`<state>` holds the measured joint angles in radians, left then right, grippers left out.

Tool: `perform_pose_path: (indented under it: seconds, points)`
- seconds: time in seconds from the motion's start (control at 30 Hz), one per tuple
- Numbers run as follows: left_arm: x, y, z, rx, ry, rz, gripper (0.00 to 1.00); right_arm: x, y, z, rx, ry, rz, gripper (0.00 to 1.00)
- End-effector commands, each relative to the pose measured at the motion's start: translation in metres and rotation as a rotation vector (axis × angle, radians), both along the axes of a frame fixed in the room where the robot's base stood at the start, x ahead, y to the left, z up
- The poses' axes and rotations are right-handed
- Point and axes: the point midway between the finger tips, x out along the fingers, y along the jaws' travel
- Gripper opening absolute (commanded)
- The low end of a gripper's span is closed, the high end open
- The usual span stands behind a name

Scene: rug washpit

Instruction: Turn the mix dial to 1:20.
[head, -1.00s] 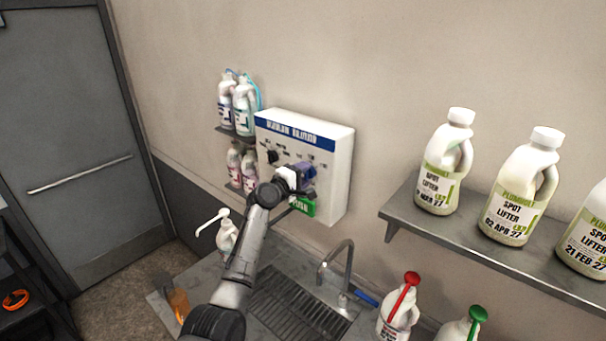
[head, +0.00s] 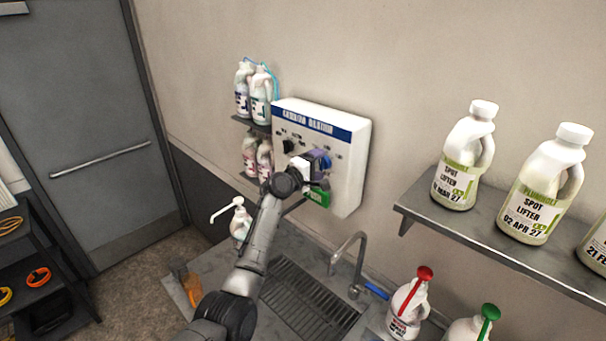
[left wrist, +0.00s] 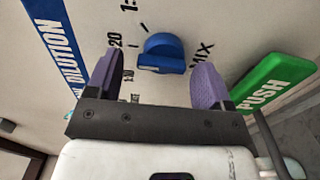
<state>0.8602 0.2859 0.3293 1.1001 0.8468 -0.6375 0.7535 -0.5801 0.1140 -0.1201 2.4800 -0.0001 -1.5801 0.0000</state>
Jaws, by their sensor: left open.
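The white dispenser panel (head: 350,180) with a blue title strip hangs on the wall above the sink. Its blue mix dial (left wrist: 165,52) shows in the left wrist view, beside printed labels including "20" and "MIX". A pale mark shows on the dial's edge; I cannot tell which ratio it points to. My left gripper (head: 318,163) is at the panel, with purple fingers open. In the left wrist view the gripper (left wrist: 160,72) has one finger on each side of the dial, with gaps showing; no contact is visible. In the head view the gripper largely hides the dial.
A green PUSH button (left wrist: 273,86) is close to the right finger. A black knob (head: 288,146) is left of the gripper. Bottles stand on a rack (head: 250,126) left of the panel. A tap (head: 350,262) and pump bottle (head: 240,222) are below.

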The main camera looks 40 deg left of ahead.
Motion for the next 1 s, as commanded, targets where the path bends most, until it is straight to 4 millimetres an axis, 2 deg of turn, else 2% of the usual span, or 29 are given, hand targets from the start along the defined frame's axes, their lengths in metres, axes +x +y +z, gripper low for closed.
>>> perform_pose_path:
  seconds: [0.17,0.7,1.0]
  points:
    - [-0.019,0.001,-0.002,0.002,-0.001,0.001,0.74,0.0,0.0,-0.005,0.0,0.0,0.0,0.43]
    - [-0.107,0.004,-0.003,0.001,0.0,0.001,0.74,0.0,-0.003,-0.029,-0.011,0.0,0.007,0.43]
    - [-0.131,0.005,-0.002,0.0,0.001,0.001,0.74,0.0,-0.002,-0.035,-0.008,0.0,0.006,0.43]
